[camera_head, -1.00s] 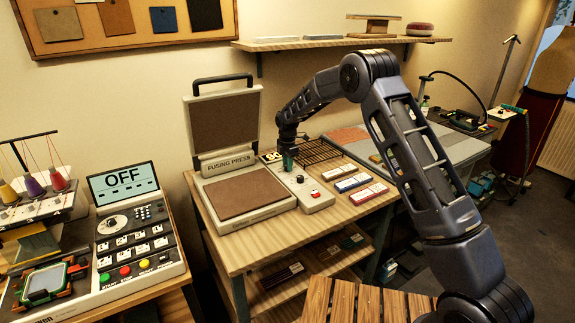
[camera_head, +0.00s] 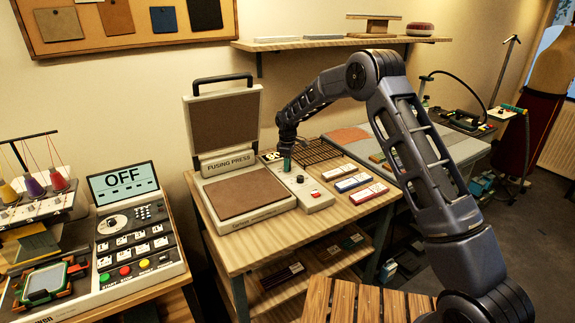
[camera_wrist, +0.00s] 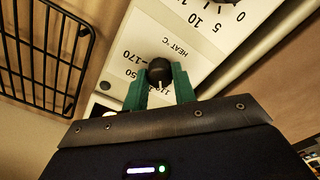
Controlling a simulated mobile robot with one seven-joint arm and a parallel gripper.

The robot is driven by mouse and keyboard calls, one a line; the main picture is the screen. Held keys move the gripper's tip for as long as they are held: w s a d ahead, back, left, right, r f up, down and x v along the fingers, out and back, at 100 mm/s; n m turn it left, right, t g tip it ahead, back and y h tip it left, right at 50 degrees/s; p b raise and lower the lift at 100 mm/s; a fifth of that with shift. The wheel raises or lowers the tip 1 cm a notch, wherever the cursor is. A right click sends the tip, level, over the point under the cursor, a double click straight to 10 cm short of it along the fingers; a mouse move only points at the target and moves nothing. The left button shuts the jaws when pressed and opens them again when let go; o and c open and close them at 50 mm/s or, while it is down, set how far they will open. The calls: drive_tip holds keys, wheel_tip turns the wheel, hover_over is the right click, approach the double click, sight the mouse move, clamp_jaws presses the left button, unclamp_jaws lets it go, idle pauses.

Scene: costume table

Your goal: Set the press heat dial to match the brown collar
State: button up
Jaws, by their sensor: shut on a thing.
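The fusing press (camera_head: 247,212) stands open on the wooden table, its lid up. Its control panel (camera_head: 318,205) is on its right side. The black heat dial (camera_wrist: 159,70) sits between the green fingers of my gripper (camera_wrist: 160,83) in the wrist view. My gripper is shut on the dial, and in the head view (camera_head: 287,163) it points down at the panel's far end. The dial's white mark points toward the hand, near a partly hidden number that looks like 110. The scale also shows 170 and a partly covered 150. I cannot pick out a brown collar.
A second dial (camera_wrist: 228,2) with a 0-to-10 scale is on the same panel. A black wire rack (camera_wrist: 45,50) lies close beside it. Several small labelled blocks (camera_head: 353,182) lie right of the panel. Fabric swatches (camera_head: 117,17) hang on the wall board.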

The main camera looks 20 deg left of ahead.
drive_tip(key=m, duration=0.5)
drive_tip(key=shift+m, duration=0.4)
drive_tip(key=m, duration=1.1)
drive_tip(key=shift+m, duration=0.3)
drive_tip(key=m, duration=0.6)
drive_tip(key=o, duration=1)
wheel_tip(320, 180, up, 11)
